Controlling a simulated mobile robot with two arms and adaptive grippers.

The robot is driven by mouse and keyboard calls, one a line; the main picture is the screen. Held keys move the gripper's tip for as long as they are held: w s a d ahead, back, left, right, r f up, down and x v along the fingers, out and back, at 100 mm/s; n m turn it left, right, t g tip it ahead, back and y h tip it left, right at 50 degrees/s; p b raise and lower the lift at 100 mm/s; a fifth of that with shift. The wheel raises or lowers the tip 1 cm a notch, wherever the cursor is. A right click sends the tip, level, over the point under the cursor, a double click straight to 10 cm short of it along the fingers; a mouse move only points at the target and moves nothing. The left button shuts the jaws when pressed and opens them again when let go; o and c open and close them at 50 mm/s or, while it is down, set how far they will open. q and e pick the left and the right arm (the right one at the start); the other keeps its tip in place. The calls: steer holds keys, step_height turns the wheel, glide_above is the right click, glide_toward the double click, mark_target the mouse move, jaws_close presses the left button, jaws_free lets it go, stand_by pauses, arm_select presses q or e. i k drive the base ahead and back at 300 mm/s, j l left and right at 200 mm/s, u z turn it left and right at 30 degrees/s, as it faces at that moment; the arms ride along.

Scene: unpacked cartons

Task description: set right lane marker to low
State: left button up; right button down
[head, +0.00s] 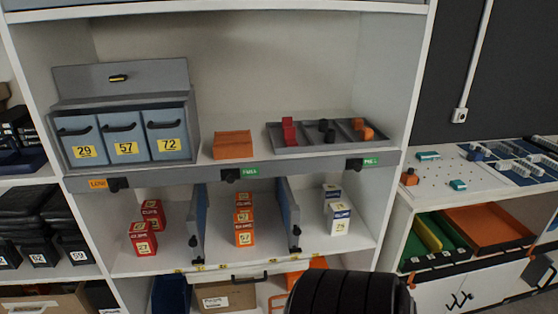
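The right lane marker (355,165) is a small black slider on the grey shelf edge at the right. A green label (371,161) shows just right of it; its small text seems to read FULL. The middle lane marker (231,175) also has a green label (250,172) to its right. The left lane marker (118,184) has an orange label (97,183) reading LOW to its left. Below the right marker, a few white and blue boxes (339,218) stand in the right lane. Neither of my grippers shows; a black ribbed part of mine fills the bottom centre.
Orange boxes (243,222) stand in the middle lane and red boxes (144,238) in the left. Grey-blue dividers (289,215) separate the lanes. Above sit numbered bins (124,137), an orange block (233,145) and a divided tray (290,148). A white workbench (475,175) stands right.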

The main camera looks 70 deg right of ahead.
mark_target(357, 164)
steer(key=k+z, duration=0.1)
steer(key=z, duration=1.9)
